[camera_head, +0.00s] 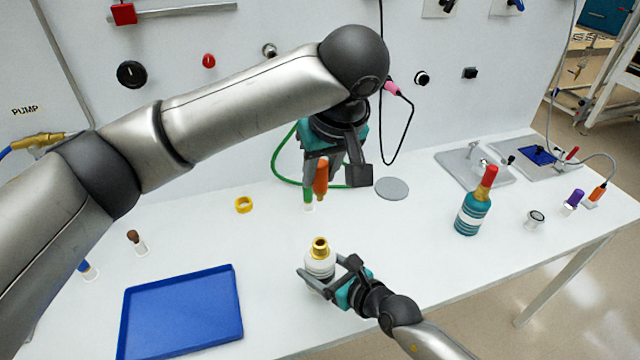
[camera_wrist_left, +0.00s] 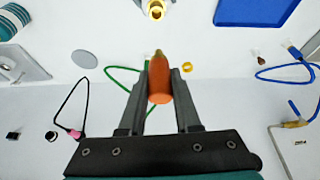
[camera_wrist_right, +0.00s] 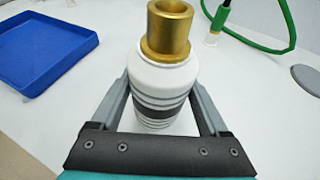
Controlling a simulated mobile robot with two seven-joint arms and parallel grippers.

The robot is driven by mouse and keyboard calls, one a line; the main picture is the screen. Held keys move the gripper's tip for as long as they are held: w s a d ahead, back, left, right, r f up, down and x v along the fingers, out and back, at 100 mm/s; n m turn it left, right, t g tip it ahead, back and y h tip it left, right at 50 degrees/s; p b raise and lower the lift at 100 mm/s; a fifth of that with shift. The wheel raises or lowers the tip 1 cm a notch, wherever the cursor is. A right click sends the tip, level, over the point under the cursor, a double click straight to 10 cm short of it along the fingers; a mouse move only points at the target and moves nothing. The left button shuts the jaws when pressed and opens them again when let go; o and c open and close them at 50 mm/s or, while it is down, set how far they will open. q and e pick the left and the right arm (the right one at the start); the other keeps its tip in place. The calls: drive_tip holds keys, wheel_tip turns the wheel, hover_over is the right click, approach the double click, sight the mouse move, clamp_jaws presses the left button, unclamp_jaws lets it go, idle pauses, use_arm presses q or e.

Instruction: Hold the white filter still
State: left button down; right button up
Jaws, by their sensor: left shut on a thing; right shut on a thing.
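The white filter (camera_head: 320,265) stands upright near the front of the bench, with a brass collar on top and grey bands around its body. My right gripper (camera_head: 326,276) is shut on it, one finger on each side; the right wrist view shows the filter (camera_wrist_right: 163,90) between the fingers. My left gripper (camera_head: 335,172) is above the bench, behind the filter in the head view. It is shut on an orange tapered piece with a brass tip (camera_wrist_left: 159,82), apart from the filter. The filter's brass top (camera_wrist_left: 156,9) shows at the upper edge of the left wrist view.
A blue tray (camera_head: 180,312) lies left of the filter. A yellow ring (camera_head: 243,205), a green hose (camera_head: 285,169) and a grey disc (camera_head: 392,188) lie behind. A teal bottle with a red top (camera_head: 473,212) stands to the right. Bench between filter and bottle is clear.

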sight(320, 163)
use_arm(q)
drive_tip(key=shift+r, duration=1.9)
use_arm(e)
drive_tip(key=o, duration=1.5)
